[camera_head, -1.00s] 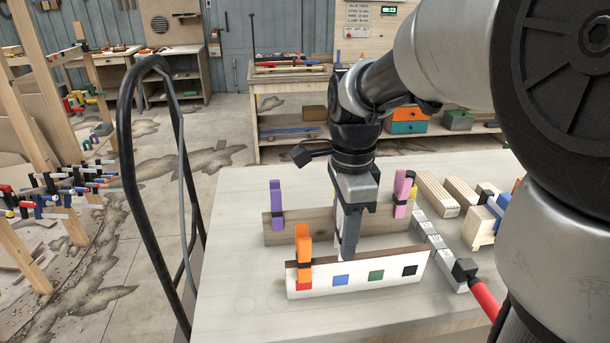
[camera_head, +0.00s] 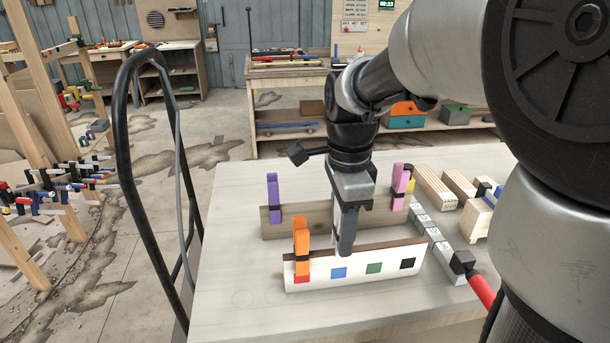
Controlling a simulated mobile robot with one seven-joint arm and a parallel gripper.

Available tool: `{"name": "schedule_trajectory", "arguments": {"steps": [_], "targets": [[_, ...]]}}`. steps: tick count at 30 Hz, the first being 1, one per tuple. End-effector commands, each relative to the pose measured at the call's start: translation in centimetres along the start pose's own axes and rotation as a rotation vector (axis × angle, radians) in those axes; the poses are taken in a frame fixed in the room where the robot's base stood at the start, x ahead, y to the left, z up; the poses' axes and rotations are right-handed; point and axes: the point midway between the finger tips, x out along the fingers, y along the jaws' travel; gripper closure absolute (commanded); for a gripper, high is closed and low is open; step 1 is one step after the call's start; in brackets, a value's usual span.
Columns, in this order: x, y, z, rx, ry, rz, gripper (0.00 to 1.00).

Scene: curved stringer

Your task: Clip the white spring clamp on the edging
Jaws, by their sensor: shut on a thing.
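My gripper (camera_head: 346,240) points down over the table and is shut on the white spring clamp (camera_head: 336,222). Only a pale sliver of the clamp shows beside the dark finger; the rest is hidden. The fingertips overlap the top edge of the white-faced edging (camera_head: 352,285), right of the orange clamp; I cannot tell whether anything touches. The edging has a brown top and a row of red, blue, green and black squares. An orange clamp (camera_head: 301,245) sits upright on it at the red square.
Behind stands a brown board (camera_head: 302,222) with a purple clamp (camera_head: 273,200) at its left and a pink clamp (camera_head: 399,187) at its right. Grey blocks (camera_head: 434,235) and wooden blocks (camera_head: 434,187) lie to the right. The table's (camera_head: 235,240) left side is clear.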

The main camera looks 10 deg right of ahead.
Motion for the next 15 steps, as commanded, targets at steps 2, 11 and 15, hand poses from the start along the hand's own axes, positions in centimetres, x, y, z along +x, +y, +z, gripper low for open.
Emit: {"name": "schedule_trajectory", "arguments": {"steps": [2,11,15], "targets": [[0.5,0.0,0.0,0.0,0.0,0.0,0.93],[1.5,0.0,0.0,0.0,0.0,0.001,0.93],[1.5,0.0,0.0,0.0,0.0,0.0,0.93]]}}
